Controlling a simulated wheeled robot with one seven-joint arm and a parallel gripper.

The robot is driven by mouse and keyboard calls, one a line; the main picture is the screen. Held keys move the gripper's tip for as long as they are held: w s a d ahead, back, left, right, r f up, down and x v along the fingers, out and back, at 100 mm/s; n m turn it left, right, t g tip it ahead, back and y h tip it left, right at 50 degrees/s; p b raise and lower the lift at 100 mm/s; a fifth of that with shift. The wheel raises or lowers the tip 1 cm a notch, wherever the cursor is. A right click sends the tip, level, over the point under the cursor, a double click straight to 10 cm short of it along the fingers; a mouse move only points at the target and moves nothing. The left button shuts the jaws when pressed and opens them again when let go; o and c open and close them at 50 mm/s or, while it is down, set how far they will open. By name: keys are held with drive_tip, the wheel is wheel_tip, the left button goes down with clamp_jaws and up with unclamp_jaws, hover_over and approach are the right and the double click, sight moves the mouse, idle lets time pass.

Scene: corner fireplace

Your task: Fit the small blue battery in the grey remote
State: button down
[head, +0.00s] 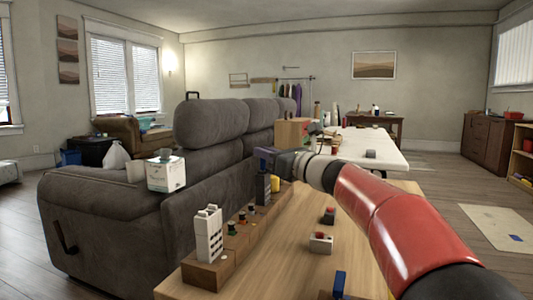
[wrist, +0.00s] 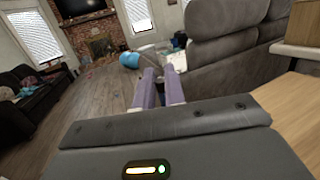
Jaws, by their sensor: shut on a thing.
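My gripper (head: 262,157) is held out level above the far left of the wooden table, pointing left towards the sofa. In the wrist view its two purple-blue fingers (wrist: 160,90) are close together. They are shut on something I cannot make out. A pale remote-like thing with dark marks (head: 208,234) stands upright at the near end of a wooden rack (head: 208,271). A dark grey upright thing (head: 263,188) stands at the rack's far end, just below my gripper. I cannot tell which is the grey remote. A small blue piece (head: 339,285) is at the table's near edge; I cannot tell whether it is the battery.
The rack holds several small coloured pieces between its ends.

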drive_tip(key=shift+f+b, duration=1.35)
drive_tip(key=shift+f, duration=0.45)
idle(1.1)
drive_tip(key=c, duration=1.4)
unclamp_jaws()
drive_tip(key=shift+f, duration=0.1)
drive_tip(key=shift+s+d, duration=0.1)
